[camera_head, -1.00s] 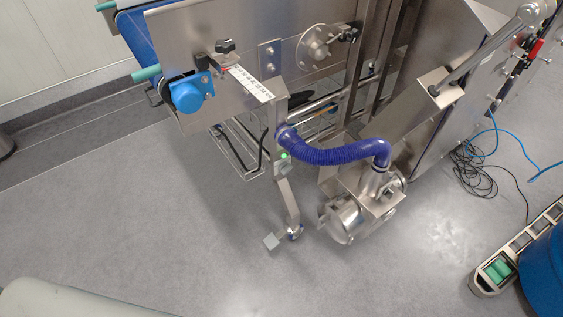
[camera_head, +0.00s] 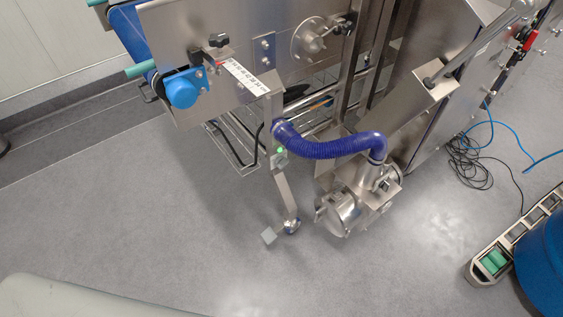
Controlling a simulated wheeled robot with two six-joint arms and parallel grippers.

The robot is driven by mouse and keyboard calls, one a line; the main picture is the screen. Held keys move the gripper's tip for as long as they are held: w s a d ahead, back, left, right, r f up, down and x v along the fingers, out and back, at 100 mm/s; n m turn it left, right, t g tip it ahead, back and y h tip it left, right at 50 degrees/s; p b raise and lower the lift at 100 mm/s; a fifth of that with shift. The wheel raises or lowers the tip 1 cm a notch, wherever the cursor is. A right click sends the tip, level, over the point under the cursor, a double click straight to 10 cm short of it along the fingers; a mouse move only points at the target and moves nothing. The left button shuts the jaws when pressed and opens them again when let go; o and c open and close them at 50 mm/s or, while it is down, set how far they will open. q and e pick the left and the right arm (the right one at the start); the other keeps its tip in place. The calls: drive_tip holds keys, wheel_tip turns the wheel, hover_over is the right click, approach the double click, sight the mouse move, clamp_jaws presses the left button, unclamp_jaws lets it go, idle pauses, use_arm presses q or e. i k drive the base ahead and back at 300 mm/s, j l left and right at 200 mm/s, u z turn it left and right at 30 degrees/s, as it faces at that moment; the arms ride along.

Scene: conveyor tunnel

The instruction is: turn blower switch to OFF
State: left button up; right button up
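The blower (camera_head: 342,212) is a steel motor unit at the foot of the machine, joined to a blue ribbed hose (camera_head: 325,149). A small box with a lit green spot (camera_head: 280,150) sits on the machine leg beside the hose's left end; it looks like the blower switch, but its lettering and position are too small to read. Neither of my grippers is in view, and nothing touches the box.
The conveyor frame (camera_head: 180,30) with a blue motor cap (camera_head: 180,91) stands above and left of the box. A leg foot (camera_head: 291,226) rests on the floor. Cables (camera_head: 468,165) lie at right, near a blue drum (camera_head: 543,260).

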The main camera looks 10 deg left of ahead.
sight(280, 161)
drive_tip(key=i+l, duration=0.2)
drive_tip(key=l, duration=0.15)
drive_tip(key=i+l+z, duration=0.1)
drive_tip(key=l, duration=0.25)
drive_tip(key=i+l, duration=0.3)
drive_tip(key=l+z, duration=0.05)
